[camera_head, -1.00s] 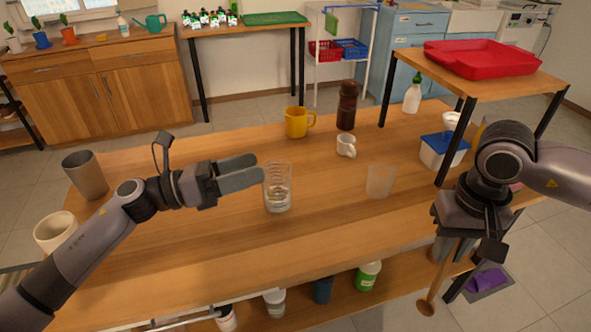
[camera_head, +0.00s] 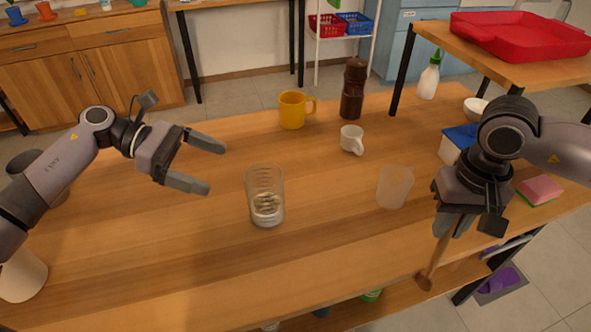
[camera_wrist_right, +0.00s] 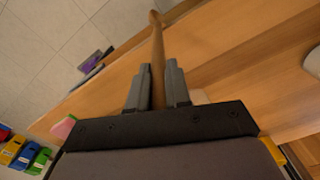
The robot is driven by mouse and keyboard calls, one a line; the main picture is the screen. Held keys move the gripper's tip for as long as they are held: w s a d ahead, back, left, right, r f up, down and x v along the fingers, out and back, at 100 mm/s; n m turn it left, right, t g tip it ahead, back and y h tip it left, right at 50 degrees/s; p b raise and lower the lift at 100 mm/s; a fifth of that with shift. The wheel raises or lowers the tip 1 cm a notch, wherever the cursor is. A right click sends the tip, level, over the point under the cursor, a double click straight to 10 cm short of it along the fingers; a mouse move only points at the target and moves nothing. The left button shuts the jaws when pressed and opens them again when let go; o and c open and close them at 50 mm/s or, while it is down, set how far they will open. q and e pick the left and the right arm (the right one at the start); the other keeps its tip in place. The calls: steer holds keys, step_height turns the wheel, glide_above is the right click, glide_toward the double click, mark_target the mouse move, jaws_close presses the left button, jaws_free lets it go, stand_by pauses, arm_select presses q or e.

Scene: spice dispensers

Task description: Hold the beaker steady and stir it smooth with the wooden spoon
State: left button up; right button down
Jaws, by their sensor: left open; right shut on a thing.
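The clear glass beaker (camera_head: 265,197) stands upright on the table with some clear contents at the bottom. My left gripper (camera_head: 212,166) is open and empty, to the left of the beaker and apart from it, its fingers pointing towards it. My right gripper (camera_head: 449,226) is shut on the wooden spoon (camera_head: 433,262), which hangs down over the table's front edge at the right, bowl end low. In the right wrist view the spoon (camera_wrist_right: 157,55) runs out between the two fingers (camera_wrist_right: 158,88).
A frosted cup (camera_head: 395,187) stands between the beaker and my right gripper. A white cup (camera_head: 351,139), yellow mug (camera_head: 292,110) and brown grinder (camera_head: 353,88) stand behind. A raised shelf with a red tray (camera_head: 520,36) is at the right. A sponge (camera_head: 540,190) lies below it.

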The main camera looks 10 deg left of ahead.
mark_target(267, 202)
arm_select(q)
steer(key=shift+s+f+b, duration=0.1)
steer(key=shift+f+b, duration=2)
steer(key=shift+f, duration=0.35)
arm_select(e)
steer(key=shift+w+f, duration=0.1)
steer(key=shift+f, duration=2.3)
steer(key=a+r+n, duration=0.1)
steer(key=a+r, duration=0.2)
steer(key=r, duration=0.6)
steer(key=w+a+r+m+g+y, duration=0.1)
steer(key=w+a+r+m+g, duration=0.1)
steer(key=w+a+r+m, duration=0.75)
arm_select(q)
steer(key=shift+d+f, duration=0.25)
steer(key=shift+d, duration=0.3)
steer(key=x, duration=1.1)
arm_select(e)
steer(key=a+r+m+t+y, duration=0.1)
steer(key=a+r+m+y, duration=0.2)
steer(key=a+r+m, duration=0.5)
steer(key=a+r, duration=0.2)
steer(key=a, duration=0.1)
steer(key=shift+s+a+r+t, duration=0.25)
steer(key=shift+s+t, duration=0.05)
steer(key=shift+s, duration=0.1)
